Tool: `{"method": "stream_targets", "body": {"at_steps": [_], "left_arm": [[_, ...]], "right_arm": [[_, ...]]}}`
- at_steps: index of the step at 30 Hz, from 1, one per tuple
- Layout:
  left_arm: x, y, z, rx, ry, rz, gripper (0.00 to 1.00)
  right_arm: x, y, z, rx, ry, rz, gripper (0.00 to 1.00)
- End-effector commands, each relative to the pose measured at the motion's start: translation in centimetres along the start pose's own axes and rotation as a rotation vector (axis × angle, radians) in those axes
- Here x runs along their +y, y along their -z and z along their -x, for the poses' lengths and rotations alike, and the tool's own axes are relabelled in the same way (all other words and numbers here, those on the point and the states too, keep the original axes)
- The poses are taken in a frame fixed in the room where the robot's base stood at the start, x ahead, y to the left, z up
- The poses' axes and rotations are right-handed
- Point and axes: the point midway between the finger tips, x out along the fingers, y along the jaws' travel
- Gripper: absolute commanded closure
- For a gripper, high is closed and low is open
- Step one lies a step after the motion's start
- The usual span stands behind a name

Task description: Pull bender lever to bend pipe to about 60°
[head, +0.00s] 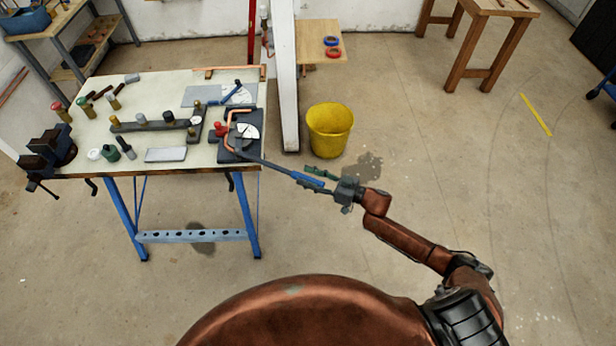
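The pipe bender (240,152) sits at the right front corner of the white-topped workbench (180,84). A copper pipe (229,124) lies in it, beside a white dial (247,131) and a red knob (220,128). The lever (272,166) reaches out past the bench edge toward the lower right and ends in a blue grip (306,181). My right gripper (307,184) comes from the right, its fingers apart on either side of the blue grip. Contact with the grip cannot be made out. My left gripper is not in view.
A yellow bucket (330,131) stands on the floor right of the bench, behind my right gripper. A white post (284,75) rises behind the bench corner. A vise (47,153) and several fittings occupy the bench's left part.

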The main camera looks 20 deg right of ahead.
Motion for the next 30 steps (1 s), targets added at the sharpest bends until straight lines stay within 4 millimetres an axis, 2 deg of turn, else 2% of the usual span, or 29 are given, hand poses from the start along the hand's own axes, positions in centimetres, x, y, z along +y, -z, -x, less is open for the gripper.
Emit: {"method": "stream_targets", "body": {"at_steps": [5, 15, 21, 30], "left_arm": [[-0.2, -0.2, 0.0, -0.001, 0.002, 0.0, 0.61], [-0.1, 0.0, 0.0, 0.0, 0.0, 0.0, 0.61], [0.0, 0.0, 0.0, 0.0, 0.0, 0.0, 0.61], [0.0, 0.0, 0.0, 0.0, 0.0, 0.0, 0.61]], "right_arm": [[0.2, -0.1, 1.1, -0.002, -0.005, 0.001, 0.61], [0.2, -0.1, 7.9, -0.006, -0.007, 0.0, 0.61], [0.2, -0.1, 11.0, -0.004, -0.007, 0.001, 0.61], [0.0, 0.0, 12.1, -0.001, -0.001, 0.001, 0.61]]}}
